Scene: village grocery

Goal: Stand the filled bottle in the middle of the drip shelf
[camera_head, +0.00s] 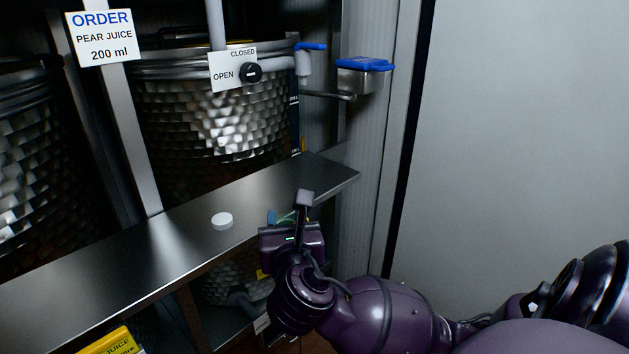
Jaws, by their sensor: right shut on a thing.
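The metal shelf (150,245) runs from the lower left to the right, below the tanks, and I take it to be the drip shelf. A small white round disc, like a cap (222,220), lies on it. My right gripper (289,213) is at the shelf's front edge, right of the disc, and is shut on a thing. Only a small blue-green piece of that thing, which I take to be the bottle (281,217), shows between the fingers. The gripper hides the rest, so I cannot tell its fill or whether it touches the shelf. My left gripper is out of view.
A dimpled steel tank (215,115) stands behind the shelf, with an OPEN/CLOSED dial (250,72) and a blue-handled tap (310,47). An order sign (102,38) reads pear juice, 200 ml. A yellow juice box (108,342) is at the lower left. The shelf's left part is clear.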

